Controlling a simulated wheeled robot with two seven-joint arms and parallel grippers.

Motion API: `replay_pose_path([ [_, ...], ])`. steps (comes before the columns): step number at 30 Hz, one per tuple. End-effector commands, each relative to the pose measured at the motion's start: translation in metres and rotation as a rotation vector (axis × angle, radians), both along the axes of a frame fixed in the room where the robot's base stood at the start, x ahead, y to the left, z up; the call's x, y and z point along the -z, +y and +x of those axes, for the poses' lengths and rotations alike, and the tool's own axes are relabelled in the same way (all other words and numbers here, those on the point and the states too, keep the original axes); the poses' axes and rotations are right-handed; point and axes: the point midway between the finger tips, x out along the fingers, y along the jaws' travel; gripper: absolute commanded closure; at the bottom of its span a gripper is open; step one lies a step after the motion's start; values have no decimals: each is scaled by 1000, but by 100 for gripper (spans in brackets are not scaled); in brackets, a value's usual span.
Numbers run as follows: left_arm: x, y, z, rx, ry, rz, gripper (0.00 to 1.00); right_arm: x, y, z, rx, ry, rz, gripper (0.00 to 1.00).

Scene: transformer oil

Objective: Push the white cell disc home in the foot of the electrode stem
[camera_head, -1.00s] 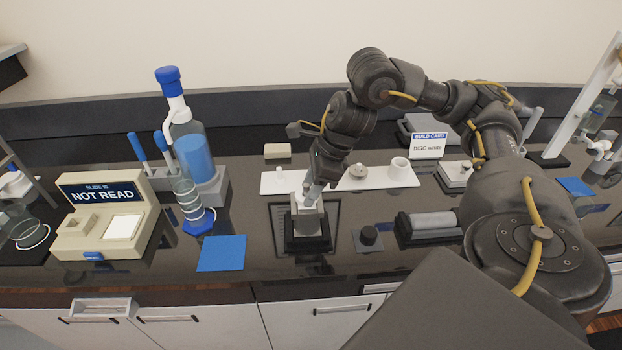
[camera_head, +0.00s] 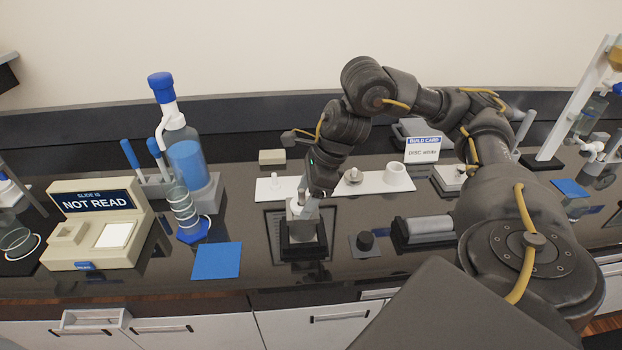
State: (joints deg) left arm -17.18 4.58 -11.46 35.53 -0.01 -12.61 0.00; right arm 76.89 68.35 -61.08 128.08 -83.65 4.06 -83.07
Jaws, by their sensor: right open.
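My right gripper (camera_head: 311,202) points down at the top of a pale grey block (camera_head: 301,229) in a black square holder (camera_head: 303,250). Its jaws are open, at or just above the block's top; I cannot tell whether they touch it. I cannot make out the white cell disc or the electrode stem's foot there; the gripper covers part of that spot. A build card (camera_head: 422,149) behind reads "DISC white". My left gripper is not in view.
A white tray (camera_head: 330,186) behind the holder carries a small white piece, a grey knobbed part (camera_head: 353,176) and a white cup (camera_head: 397,171). A blue mat (camera_head: 216,260) lies left, near a reader marked "NOT READ" (camera_head: 97,225).

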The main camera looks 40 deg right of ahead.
Motion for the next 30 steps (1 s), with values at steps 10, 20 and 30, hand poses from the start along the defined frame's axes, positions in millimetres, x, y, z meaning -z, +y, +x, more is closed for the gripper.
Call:
replay_pose_path([
  [10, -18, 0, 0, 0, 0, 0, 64, -56, -18, -12, 4, -7, 0, 33],
  [20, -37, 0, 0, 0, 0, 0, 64, -95, -31, -23, 1, -3, 0, 33],
  [30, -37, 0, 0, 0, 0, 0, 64, -97, -33, -24, 1, -1, 0, 33],
])
